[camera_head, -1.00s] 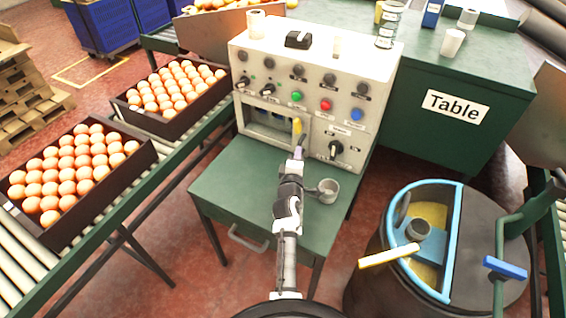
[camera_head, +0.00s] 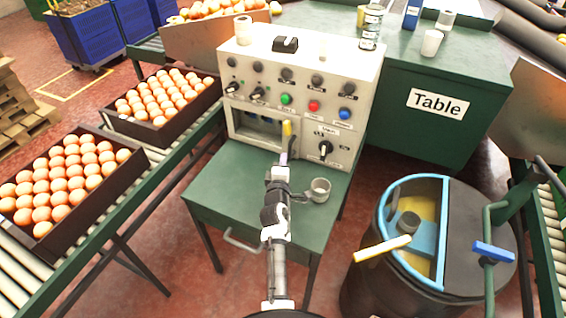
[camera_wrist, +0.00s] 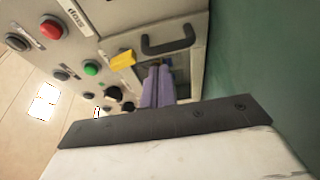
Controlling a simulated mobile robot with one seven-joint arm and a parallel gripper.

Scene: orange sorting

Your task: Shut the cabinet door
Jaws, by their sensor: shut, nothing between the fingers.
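The cabinet (camera_head: 290,80) is a white control box with buttons and knobs, standing on a green table. A yellow piece (camera_head: 287,128) sits by the opening's right side, and also shows in the wrist view (camera_wrist: 123,60). My gripper (camera_head: 284,157) is shut and empty, its purple fingers (camera_wrist: 158,72) close before the opening; contact cannot be told.
A dark drum (camera_head: 375,280) stands at the right. The tabletop left of my arm is clear.

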